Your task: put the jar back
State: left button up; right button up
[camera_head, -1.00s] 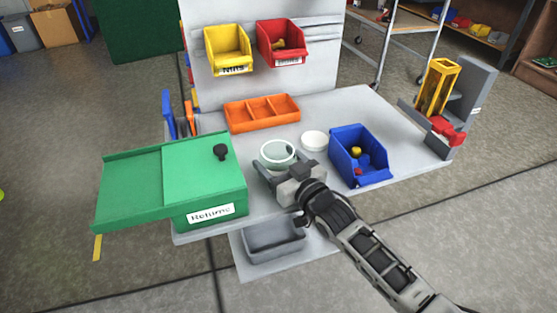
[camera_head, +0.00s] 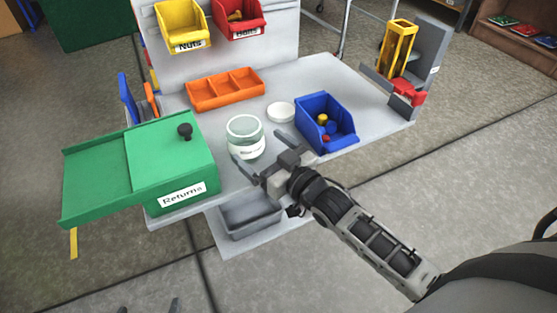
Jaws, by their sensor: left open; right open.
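The clear jar (camera_head: 245,140) with a pale label stands upright on the grey workbench (camera_head: 325,80). A round white lid-like disc (camera_head: 281,112) lies behind it to the right. My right gripper (camera_head: 259,148) is open, on the near side of the jar, its fingers pointing towards it; it holds nothing. Contact with the jar cannot be told. My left gripper (camera_head: 149,306) shows only as two separated tips at the bottom edge, well away from the jar.
The green "Returns" box (camera_head: 183,198) with a black-knobbed top (camera_head: 165,150) stands left of the jar. A blue bin (camera_head: 326,125) is right, an orange divided tray (camera_head: 225,90) behind. Yellow (camera_head: 182,25) and red (camera_head: 238,18) bins hang on the back panel. A grey bin (camera_head: 250,217) sits below.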

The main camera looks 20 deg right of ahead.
jog(key=s+a+f+g+h, duration=0.1)
jog(key=s+f+g, duration=0.2)
jog(key=s, duration=0.6)
jog(key=s+a+f+m+g+h, duration=0.1)
jog(key=s+a+f+g, duration=0.1)
jog(key=s+f, duration=0.6)
jog(key=shift+s+a+f+g, duration=0.2)
jog(key=shift+s+f+g, duration=0.05)
jog(key=shift+s+g, duration=0.6)
